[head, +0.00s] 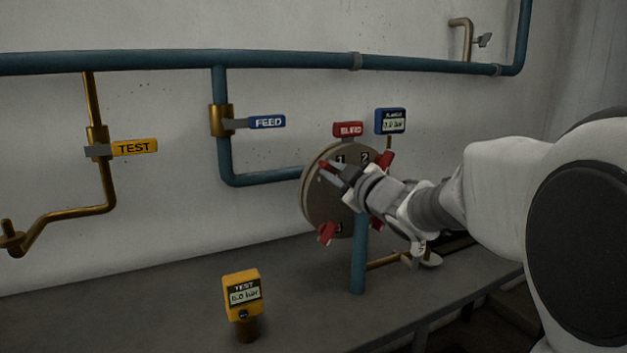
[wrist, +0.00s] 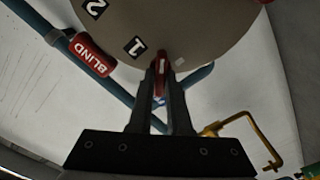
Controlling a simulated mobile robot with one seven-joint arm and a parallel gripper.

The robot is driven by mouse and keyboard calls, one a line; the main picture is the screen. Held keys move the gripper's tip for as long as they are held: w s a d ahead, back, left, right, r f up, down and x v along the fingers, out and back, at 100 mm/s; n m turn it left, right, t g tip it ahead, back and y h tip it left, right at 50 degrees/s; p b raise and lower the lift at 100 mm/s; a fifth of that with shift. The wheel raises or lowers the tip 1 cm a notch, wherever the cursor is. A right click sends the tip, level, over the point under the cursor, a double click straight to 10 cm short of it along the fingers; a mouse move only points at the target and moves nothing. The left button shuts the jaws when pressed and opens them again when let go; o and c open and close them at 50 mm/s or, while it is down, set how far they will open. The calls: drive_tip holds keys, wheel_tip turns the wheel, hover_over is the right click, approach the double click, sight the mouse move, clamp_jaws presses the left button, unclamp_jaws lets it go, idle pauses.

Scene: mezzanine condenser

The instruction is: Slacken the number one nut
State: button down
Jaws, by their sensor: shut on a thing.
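The round flange (head: 314,208) carries black number labels and red nuts with handles. The label 1 (head: 341,159) is at its upper left; it also shows in the wrist view (wrist: 136,47). My gripper (head: 332,172) is at the flange's upper left, just below the 1. In the wrist view, my gripper's fingers (wrist: 161,82) are closed on both sides of the red number one nut (wrist: 160,62), beside the label 1. In the head view this nut (head: 324,177) is mostly hidden by the fingers. The number two nut (head: 386,160) is by the label 2.
A red BLIND tag (head: 347,129) and a flange gauge (head: 391,121), seeming to read 0.0 bar, sit above the flange. A yellow TEST gauge (head: 242,293) reads 0.0 bar. FEED (head: 266,122) and TEST (head: 134,147) valve handles point right. A blue pipe (head: 358,262) stands below the flange.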

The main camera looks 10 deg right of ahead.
drive_tip(key=shift+n, duration=0.5)
drive_tip(key=c, duration=0.9)
unclamp_jaws()
drive_tip(key=shift+o, duration=0.2)
drive_tip(key=shift+s, duration=0.1)
drive_tip(key=p+v, duration=0.3)
drive_tip(key=v, duration=1.4)
drive_tip(key=shift+d+r, duration=0.1)
